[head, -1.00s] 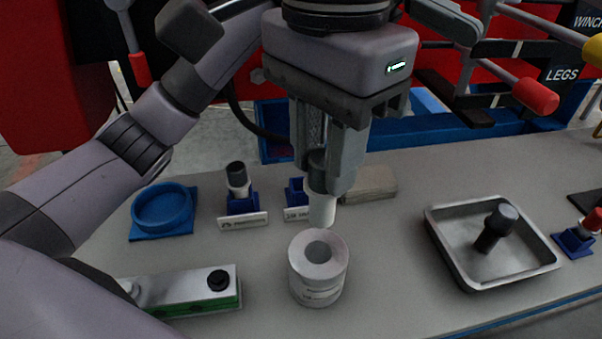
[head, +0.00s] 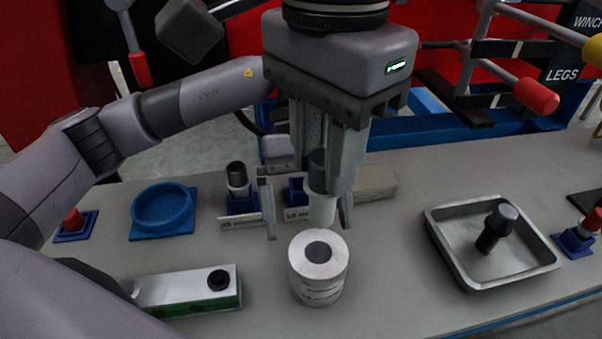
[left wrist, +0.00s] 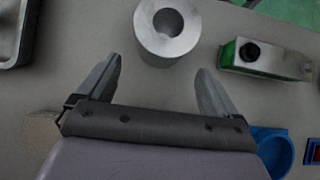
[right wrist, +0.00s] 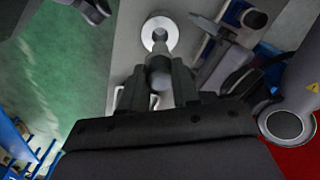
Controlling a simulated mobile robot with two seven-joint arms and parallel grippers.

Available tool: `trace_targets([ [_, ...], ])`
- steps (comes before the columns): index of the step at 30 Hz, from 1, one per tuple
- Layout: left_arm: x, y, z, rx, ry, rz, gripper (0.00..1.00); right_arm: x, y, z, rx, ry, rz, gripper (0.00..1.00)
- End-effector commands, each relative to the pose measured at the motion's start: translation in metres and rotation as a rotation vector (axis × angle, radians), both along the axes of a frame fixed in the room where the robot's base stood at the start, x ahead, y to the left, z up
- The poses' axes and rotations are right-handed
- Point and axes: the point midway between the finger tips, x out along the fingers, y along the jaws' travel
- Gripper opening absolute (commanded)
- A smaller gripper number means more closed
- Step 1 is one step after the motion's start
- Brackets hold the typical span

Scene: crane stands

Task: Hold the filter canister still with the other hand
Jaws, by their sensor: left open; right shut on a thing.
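The filter canister (head: 320,285) is a short, pale grey cylinder with a round hole in its top. It stands upright on the table, and it also shows in the left wrist view (left wrist: 183,45) and right wrist view (right wrist: 160,22). My left gripper (head: 308,228) is open and low behind the canister. In the left wrist view its empty fingers (left wrist: 158,78) point toward the canister, which is just beyond the tips, apart from them.
A metal tray (head: 440,250) holding a dark knob-like part stands at right. A green and silver box (head: 180,290) lies at front left. A blue round holder (head: 163,208) and small labelled blue stands (head: 240,205) are at back left.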

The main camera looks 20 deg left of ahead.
Motion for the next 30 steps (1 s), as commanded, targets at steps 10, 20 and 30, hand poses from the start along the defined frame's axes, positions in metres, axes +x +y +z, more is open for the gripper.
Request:
trace_targets([
  [10,-0.022,-0.015,-0.033,-0.001,0.002,-0.001,0.94,0.0,0.0,0.0,0.0,0.0,0.0,0.0],
  [20,-0.026,-0.018,-0.039,-0.001,0.0,0.001,0.94,0.0,0.0,0.0,0.0,0.0,0.0,0.0],
  [30,-0.026,-0.018,-0.039,-0.001,0.0,0.001,0.34,0.0,0.0,0.0,0.0,0.0,0.0,0.0],
])
